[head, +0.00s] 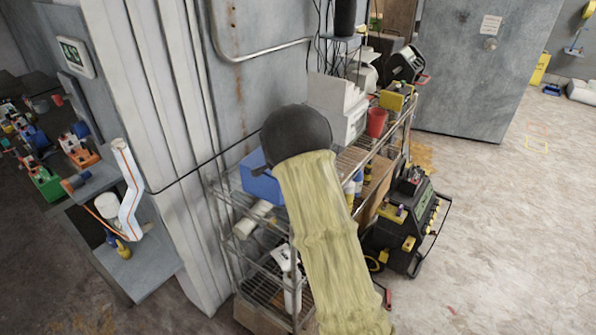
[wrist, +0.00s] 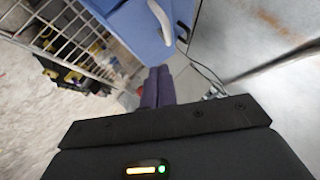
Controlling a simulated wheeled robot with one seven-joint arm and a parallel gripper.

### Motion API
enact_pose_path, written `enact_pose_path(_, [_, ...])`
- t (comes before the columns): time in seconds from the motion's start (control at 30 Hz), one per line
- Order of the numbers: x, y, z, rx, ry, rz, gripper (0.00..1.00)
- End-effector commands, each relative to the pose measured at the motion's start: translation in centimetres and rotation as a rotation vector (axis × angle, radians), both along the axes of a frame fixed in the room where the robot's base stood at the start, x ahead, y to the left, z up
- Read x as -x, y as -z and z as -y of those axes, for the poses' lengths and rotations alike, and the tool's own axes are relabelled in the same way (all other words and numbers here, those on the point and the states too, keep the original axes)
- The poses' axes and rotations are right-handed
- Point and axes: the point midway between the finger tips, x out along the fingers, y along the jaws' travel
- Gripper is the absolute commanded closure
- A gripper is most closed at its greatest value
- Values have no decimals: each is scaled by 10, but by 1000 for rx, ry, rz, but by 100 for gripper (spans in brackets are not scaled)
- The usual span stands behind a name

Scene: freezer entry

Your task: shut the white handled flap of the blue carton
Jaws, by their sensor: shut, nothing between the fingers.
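The blue carton (head: 262,186) stands on the top of the wire rack in the head view, partly hidden behind my arm's dark rounded end. In the wrist view the carton (wrist: 132,26) fills the top middle, with a curved white handle (wrist: 160,20) on it. I cannot tell how far the flap stands open. My gripper (wrist: 158,72) shows in the wrist view with its two dark fingers together, empty, pointing to just below the carton and handle. I cannot tell whether they touch it. The head view hides the gripper behind my arm.
The wire rack (head: 285,262) also holds a white machine (head: 340,105) and a red cup (head: 376,122). A grey wall panel (head: 250,65) stands close behind the carton. A black and yellow case (head: 405,225) stands right of the rack.

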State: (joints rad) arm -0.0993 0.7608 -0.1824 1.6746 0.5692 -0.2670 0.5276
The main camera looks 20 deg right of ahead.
Motion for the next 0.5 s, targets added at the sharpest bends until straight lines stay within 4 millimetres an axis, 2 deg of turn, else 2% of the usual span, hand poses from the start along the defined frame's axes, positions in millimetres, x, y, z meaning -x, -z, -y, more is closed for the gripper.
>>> enact_pose_path(0.03, [-2, -5, -2, 14, -1, -13, 100])
enact_pose_path(0.5, [-14, -2, -10, 46, 3, -52, 100])
